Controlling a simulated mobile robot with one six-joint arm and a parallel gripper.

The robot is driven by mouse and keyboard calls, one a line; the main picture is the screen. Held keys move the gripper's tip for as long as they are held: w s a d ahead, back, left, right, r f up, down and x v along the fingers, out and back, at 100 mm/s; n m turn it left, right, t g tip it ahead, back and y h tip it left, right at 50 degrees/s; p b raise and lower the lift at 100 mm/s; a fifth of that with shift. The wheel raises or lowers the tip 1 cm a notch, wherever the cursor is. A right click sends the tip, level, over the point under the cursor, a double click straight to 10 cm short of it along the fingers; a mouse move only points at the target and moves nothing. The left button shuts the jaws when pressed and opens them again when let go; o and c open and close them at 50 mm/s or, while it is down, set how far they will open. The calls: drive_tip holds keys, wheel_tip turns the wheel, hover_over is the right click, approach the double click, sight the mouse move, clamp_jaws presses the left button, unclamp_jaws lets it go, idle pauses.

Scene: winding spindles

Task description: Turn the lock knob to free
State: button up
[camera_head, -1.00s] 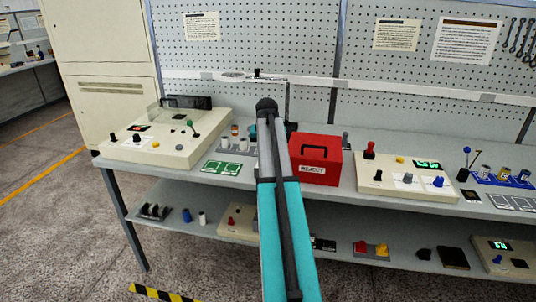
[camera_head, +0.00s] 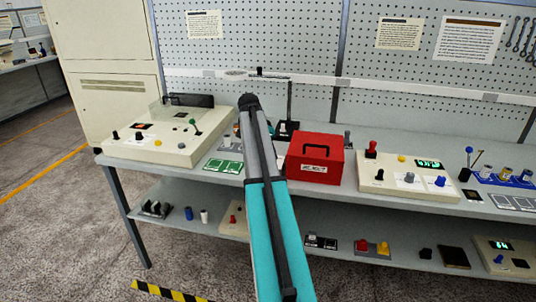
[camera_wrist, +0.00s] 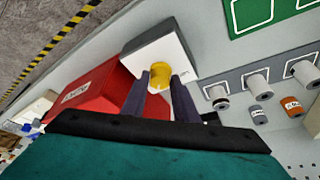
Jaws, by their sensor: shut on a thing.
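In the wrist view a yellow knob (camera_wrist: 161,77) stands on a white box (camera_wrist: 168,45) with a dark grey side. My gripper (camera_wrist: 162,84) has its two dark fingers on either side of the knob and is shut on it. The fingers cover part of the knob's lower sides. I cannot read any lock or free mark on the box. In the head view my arm hides the gripper and this knob.
The red reject box (camera_head: 314,160) stands close beside the white box; it also fills the left of the wrist view (camera_wrist: 88,100). Several spools (camera_wrist: 258,113) sit on the other side. A black stand (camera_head: 288,128) rises behind. Control panels (camera_head: 410,180) flank the bench.

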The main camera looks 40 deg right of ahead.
drive_tip(key=shift+s+d+m+g, duration=0.1)
drive_tip(key=shift+d+m+g, duration=0.2)
drive_tip(key=shift+m, duration=0.4)
drive_tip(key=shift+s, duration=0.1)
drive_tip(key=o, duration=1.1)
drive_tip(key=shift+c, duration=0.2)
drive_tip(key=shift+a, duration=0.1)
drive_tip(key=shift+w+a+r, duration=0.2)
drive_tip(key=shift+w+r, duration=0.05)
drive_tip(key=shift+r, duration=0.1)
drive_tip(key=b+v, duration=0.2)
drive_tip(key=v, duration=1.1)
drive_tip(key=shift+s+d, duration=0.1)
